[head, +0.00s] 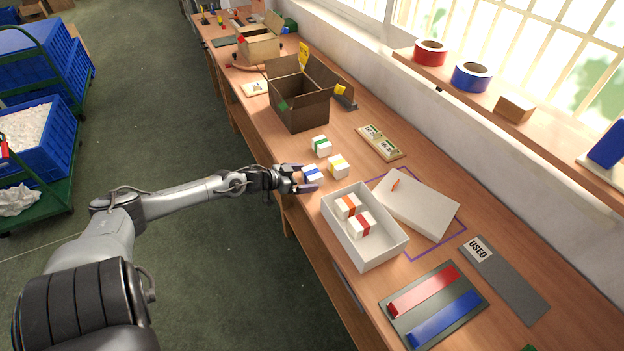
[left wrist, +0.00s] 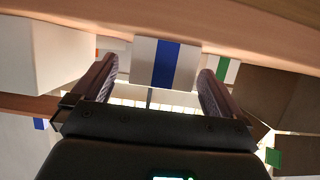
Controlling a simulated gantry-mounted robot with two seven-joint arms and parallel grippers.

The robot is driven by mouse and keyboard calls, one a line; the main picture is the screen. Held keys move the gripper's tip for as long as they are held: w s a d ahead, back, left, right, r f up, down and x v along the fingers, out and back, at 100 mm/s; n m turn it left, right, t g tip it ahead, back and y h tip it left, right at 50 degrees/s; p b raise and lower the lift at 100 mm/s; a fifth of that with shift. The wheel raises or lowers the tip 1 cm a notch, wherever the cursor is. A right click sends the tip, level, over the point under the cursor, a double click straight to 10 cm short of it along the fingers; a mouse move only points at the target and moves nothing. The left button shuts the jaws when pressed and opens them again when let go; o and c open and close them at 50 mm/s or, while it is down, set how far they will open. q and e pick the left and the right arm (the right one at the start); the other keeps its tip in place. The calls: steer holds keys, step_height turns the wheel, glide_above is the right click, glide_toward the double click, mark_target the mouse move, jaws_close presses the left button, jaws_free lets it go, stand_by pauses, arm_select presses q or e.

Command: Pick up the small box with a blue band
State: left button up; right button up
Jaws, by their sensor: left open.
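The small white box with a blue band (head: 313,175) stands on the wooden table near its front edge. My left gripper (head: 300,179) is open at this box, with its fingers around or just in front of it. In the left wrist view the blue-banded box (left wrist: 165,63) shows between the two fingertips of the left gripper (left wrist: 160,75), with a gap on either side. I cannot tell how deep the box sits between the fingers. My right gripper is not in view.
A green-banded box (head: 321,146) and a yellow-banded box (head: 339,167) stand close by. An open white box (head: 372,258) holds an orange-banded box (head: 347,206) and a red-banded box (head: 361,224). A brown carton (head: 300,108) stands behind, a white lid (head: 425,208) to the right.

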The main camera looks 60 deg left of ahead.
mark_target(305, 176)
arm_select(q)
steer(key=shift+b+x, duration=0.45)
steer(key=shift+x, duration=0.65)
steer(key=shift+w+a+f+b, duration=0.15)
steer(key=shift+w+b, duration=0.15)
steer(key=shift+w, duration=0.45)
steer(key=c, duration=1)
